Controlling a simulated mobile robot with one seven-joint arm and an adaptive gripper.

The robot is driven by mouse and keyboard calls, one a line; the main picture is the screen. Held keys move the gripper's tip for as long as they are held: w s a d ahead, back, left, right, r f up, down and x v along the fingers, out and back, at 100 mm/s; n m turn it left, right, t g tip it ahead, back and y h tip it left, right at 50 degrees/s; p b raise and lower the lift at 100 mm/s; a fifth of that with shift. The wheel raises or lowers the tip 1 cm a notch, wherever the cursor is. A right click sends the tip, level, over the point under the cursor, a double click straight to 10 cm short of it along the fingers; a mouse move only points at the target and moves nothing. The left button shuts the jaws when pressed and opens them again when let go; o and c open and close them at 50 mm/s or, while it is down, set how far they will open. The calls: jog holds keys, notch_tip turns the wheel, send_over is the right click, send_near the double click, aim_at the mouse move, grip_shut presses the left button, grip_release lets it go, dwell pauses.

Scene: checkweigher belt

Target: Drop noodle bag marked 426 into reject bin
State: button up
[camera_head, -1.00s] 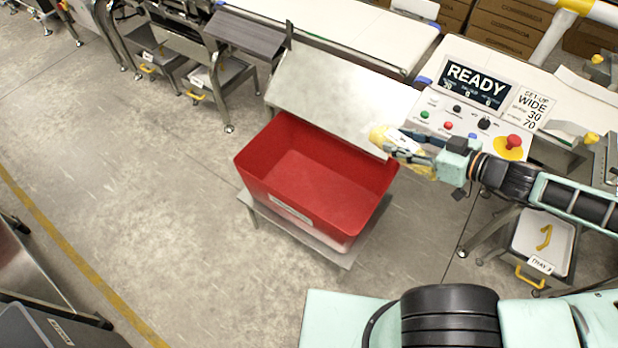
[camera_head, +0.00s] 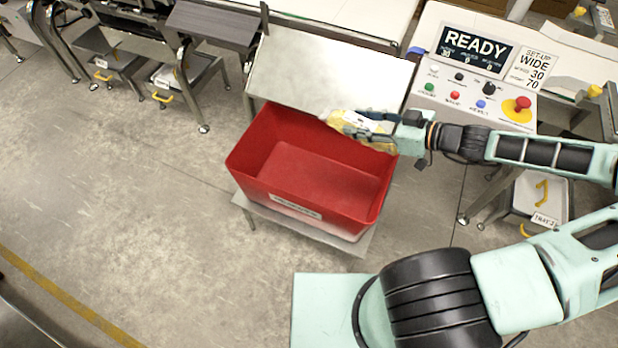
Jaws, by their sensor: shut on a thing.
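The noodle bag (camera_head: 344,119), yellow and white, is in my gripper (camera_head: 372,130). My gripper is shut on it and reaches in from the right. In the picture the bag lies over the back right part of the red reject bin (camera_head: 262,147), by the lower edge of the metal chute. Its height above the bin cannot be told exactly. No number can be read on the bag. The bin is open on top, its visible floor is empty, and it has a white label on its front.
A sloped metal chute plate (camera_head: 325,75) stands behind the bin. A control panel (camera_head: 470,85) reading READY, with a red stop button, is at the right. The bin rests on a low metal stand (camera_head: 345,245). Bare floor (camera_head: 130,190) lies to the left.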

jog(key=w+a+f+b, duration=0.5)
jog(key=w+f+b, duration=0.1)
jog(key=f+b, duration=0.4)
jog(key=w+a+f+b, duration=0.4)
jog(key=w+f+b, duration=0.2)
jog(key=f+b, duration=0.4)
jog(key=shift+w+a+f+n+g+y+b, duration=0.3)
jog(key=shift+w+a+n+g+b, duration=0.1)
jog(key=shift+b, duration=0.65)
jog(key=o, duration=1.5)
jog(key=shift+c, duration=0.2)
jog(key=shift+s+d, duration=0.1)
jog(key=v, duration=1.2)
